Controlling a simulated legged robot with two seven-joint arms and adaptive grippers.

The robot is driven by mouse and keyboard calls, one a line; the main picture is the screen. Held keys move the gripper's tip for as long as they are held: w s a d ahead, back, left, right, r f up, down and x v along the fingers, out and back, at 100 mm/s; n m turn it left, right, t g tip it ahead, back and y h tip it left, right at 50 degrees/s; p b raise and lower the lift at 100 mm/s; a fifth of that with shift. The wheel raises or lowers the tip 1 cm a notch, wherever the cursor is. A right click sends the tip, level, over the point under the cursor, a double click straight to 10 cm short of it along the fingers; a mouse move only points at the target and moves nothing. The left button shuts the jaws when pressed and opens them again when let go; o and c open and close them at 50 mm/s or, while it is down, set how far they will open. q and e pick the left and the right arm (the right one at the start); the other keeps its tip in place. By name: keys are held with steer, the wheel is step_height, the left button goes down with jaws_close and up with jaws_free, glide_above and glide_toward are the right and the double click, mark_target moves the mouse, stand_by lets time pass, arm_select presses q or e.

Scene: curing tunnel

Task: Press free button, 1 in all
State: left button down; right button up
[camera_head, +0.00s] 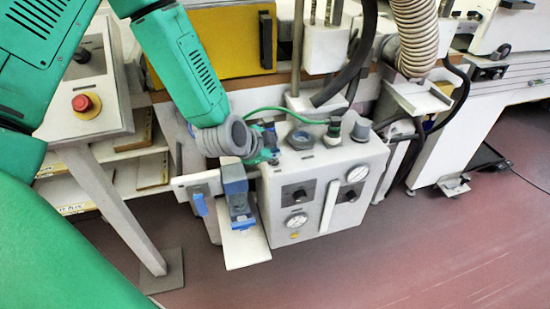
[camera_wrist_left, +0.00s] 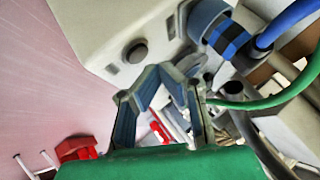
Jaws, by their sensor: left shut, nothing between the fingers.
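A red mushroom button (camera_head: 86,104) sits on a sloped grey panel at the left of the head view. In the left wrist view a dark round button (camera_wrist_left: 135,52) sits on a pale housing with a small label beside it; I cannot tell which part of the head view this is. My left gripper (camera_head: 266,150) is over the near left edge of the white control box (camera_head: 312,222), partly hidden by my wrist. In the wrist view its fingers (camera_wrist_left: 163,74) are shut, empty, and apart from the dark button. My right gripper is not in view.
The box carries dark knobs, round gauges (camera_head: 357,173) and fittings on top. A green hose (camera_wrist_left: 240,103) and a blue hose (camera_wrist_left: 287,24) run close to my fingers.

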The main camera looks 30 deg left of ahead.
arm_select(q)
step_height(320, 180, up, 5)
steer(key=p, duration=0.4)
steer(key=shift+p, duration=0.4)
stand_by(0.6)
